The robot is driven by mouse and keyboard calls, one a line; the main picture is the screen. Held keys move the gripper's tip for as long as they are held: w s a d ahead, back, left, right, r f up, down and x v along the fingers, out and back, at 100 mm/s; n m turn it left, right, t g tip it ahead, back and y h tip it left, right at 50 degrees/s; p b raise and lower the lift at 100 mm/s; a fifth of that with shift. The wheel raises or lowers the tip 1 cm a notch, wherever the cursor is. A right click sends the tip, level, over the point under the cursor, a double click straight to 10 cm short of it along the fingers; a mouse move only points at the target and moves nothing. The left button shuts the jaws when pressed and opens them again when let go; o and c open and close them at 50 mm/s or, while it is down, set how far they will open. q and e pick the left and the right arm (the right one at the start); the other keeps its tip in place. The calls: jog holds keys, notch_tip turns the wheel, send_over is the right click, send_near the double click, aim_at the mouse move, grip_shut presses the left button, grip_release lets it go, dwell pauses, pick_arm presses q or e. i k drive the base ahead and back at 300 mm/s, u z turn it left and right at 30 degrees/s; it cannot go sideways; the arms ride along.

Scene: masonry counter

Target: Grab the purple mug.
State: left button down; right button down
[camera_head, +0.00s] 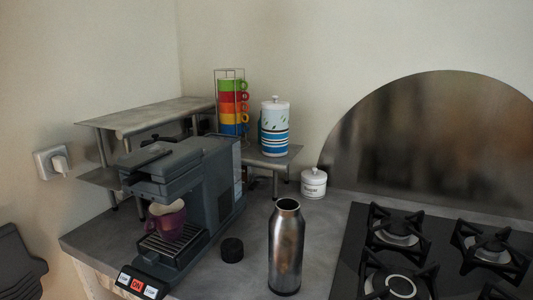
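The purple mug (170,222) stands on the drip grate of a dark grey coffee machine (219,182) at the left of the counter. It looks upright, with a pale inside showing at its top under the machine's spout. Neither of my grippers can be made out in the head view. A dark grey part at the lower left edge looks like a piece of my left arm, with no fingertips showing.
A steel bottle (286,250) and a small black lid (232,250) stand right of the machine. A metal shelf (150,115) stands behind it, near a rack of coloured cups (232,100) and a striped canister (274,128). A gas hob (430,255) fills the right.

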aim_at(170, 225)
jog(key=k, duration=1.15)
jog(key=z, duration=0.8)
jog(key=i, duration=1.1)
jog(key=u, duration=0.8)
